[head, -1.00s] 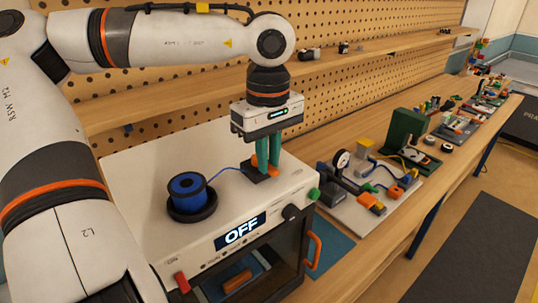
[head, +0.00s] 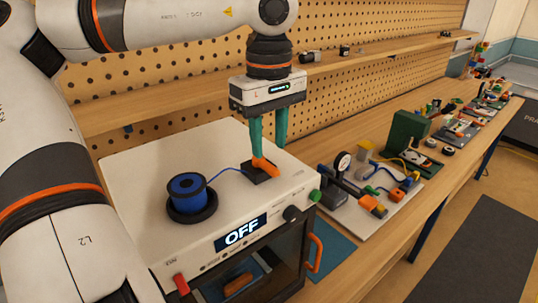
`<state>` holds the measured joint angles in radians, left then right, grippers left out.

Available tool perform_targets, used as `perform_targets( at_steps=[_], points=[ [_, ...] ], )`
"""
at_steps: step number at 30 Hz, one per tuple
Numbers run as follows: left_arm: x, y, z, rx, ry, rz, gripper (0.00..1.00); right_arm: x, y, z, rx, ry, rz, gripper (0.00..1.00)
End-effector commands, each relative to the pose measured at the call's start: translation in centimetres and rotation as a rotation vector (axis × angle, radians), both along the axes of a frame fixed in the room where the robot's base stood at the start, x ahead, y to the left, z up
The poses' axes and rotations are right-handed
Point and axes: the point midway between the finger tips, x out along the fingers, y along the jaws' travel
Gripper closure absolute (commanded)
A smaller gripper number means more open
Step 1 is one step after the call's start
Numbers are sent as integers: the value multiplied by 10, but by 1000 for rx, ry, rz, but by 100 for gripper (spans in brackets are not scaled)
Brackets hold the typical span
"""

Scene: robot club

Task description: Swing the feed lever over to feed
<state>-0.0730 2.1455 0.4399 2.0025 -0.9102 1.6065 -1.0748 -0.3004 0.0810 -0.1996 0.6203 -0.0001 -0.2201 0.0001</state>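The orange feed lever (head: 265,164) shows on its dark base (head: 257,176) on top of the white machine (head: 142,168). It leans over low; I cannot tell which end is feed. My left gripper (head: 269,151) is just above the lever, fingers pointing down. Its two green fingers are apart, with nothing seen held between them. The left fingertip overlaps the lever in the picture; I cannot tell if they touch. A blue spool (head: 187,186) sits on the machine, and its blue filament runs to the lever base. My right gripper is not in view.
Boards with small parts and a gauge (head: 343,161) stand to the right. A pegboard with a shelf is behind.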

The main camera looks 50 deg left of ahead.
Motion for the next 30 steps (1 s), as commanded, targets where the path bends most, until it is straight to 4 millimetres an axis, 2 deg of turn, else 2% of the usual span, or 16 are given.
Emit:
perform_targets(
  at_steps=[6, 12, 18, 30],
  points=[
    [0, 0, 47, 2, -4, 3, 64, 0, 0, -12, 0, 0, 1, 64],
    [0, 0, 75, 2, -2, 0, 64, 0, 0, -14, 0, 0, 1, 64],
    [-1, 0, 84, 0, -1, -1, 64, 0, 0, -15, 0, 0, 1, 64],
    [-1, 0, 84, 0, -1, -1, 64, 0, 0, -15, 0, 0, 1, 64]
  ],
)
